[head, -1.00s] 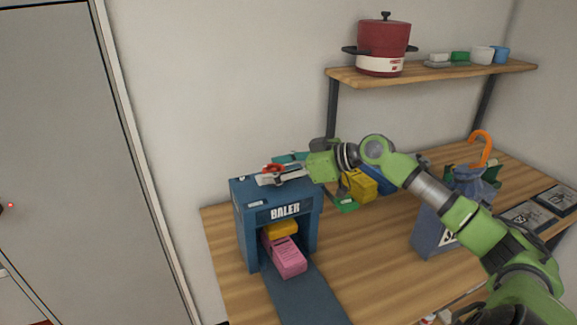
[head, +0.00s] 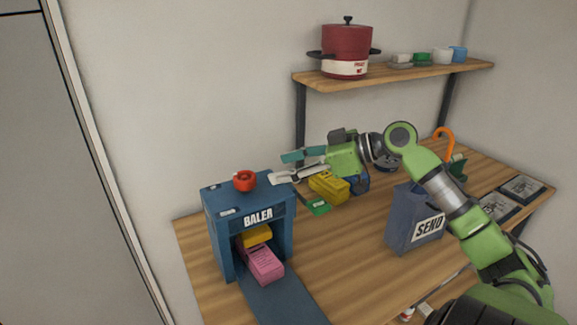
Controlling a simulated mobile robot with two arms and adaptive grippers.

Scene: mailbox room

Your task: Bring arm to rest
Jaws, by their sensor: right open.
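My right gripper (head: 286,167) is open and empty. It points left, just beside the top right edge of the blue baler (head: 213,232), and its fingers are apart. A red round knob (head: 244,181) sits on top of the baler, to the left of the fingertips and apart from them. A pink block (head: 264,265) and a yellow block (head: 257,236) lie in the baler's opening. My left gripper is not in view.
The wooden table (head: 340,262) also holds a yellow box (head: 328,187), a green item (head: 318,207) and a grey-blue SEND bin (head: 404,222). A wall shelf (head: 400,77) with a red pot (head: 346,48) hangs above. Open air lies left of the baler.

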